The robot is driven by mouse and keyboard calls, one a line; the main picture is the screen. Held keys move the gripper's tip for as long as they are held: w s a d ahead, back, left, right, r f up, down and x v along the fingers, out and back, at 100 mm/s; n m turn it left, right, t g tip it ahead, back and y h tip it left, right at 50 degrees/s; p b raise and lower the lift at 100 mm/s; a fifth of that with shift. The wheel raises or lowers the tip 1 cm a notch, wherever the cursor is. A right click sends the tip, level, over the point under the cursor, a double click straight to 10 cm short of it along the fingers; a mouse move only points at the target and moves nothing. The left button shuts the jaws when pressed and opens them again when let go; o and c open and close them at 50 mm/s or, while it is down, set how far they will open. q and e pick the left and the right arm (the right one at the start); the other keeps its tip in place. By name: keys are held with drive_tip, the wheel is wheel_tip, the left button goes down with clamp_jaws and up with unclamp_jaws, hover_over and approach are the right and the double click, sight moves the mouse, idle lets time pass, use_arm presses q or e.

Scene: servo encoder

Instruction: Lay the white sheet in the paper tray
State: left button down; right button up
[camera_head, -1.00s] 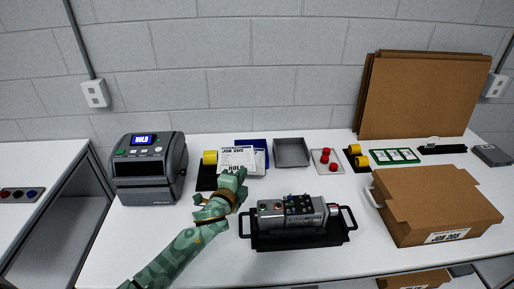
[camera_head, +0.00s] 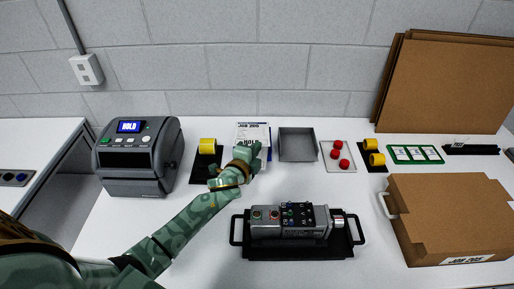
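The white sheet (camera_head: 252,131), printed "JOB 205" and "HOLD", is at the back of the table, left of the grey tray. My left gripper (camera_head: 248,155) is at the sheet's near edge and appears shut on it; the gripper covers the sheet's lower part, and its fingertips are hard to make out. A blue paper tray (camera_head: 268,154) lies under or just behind the sheet, mostly hidden, with blue showing along the right side. I cannot tell whether the sheet touches the tray floor. My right gripper is not in view.
A grey tray (camera_head: 298,146) and a plate with red knobs (camera_head: 337,156) are to the right. A servo unit (camera_head: 291,222) on a black carrier sits in front.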

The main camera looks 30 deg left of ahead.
use_arm(q)
drive_tip(key=w+f+b, duration=0.1)
drive_tip(key=f+b, duration=0.3)
drive_tip(key=f, duration=0.1)
drive_tip(key=w+a+f+b, duration=0.1)
drive_tip(key=f+b, duration=0.2)
drive_tip(key=shift+w, duration=0.35)
drive_tip(key=shift+a, duration=0.1)
